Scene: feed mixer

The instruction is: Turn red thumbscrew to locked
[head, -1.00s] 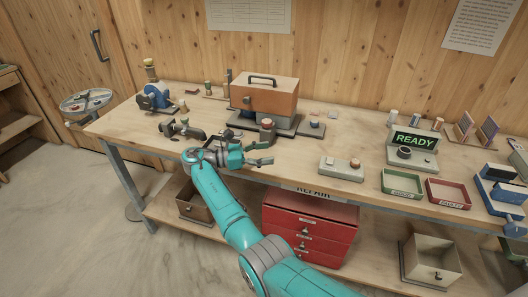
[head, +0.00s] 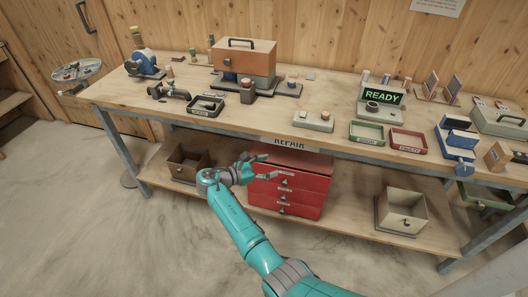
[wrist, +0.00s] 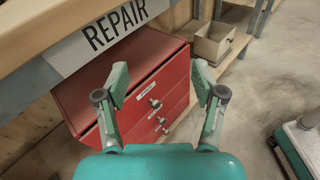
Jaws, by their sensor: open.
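I cannot make out a red thumbscrew for certain in either view. The orange-and-grey case (head: 244,57) with a black handle stands on the workbench (head: 310,92), with a small dark block (head: 247,92) with a brownish top in front of it. A grey block (head: 313,121) with small round knobs sits near the bench's front edge. My gripper (head: 265,168) is open and empty, below the bench top and in front of the red drawer cabinet (head: 289,187). In the wrist view, my open fingers (wrist: 161,85) frame the same cabinet (wrist: 150,92).
A black tray (head: 206,106), a green tray (head: 366,133) and a red tray (head: 408,140) lie along the front edge. A READY display (head: 382,97) stands behind. Open boxes sit on the lower shelf (head: 345,221).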

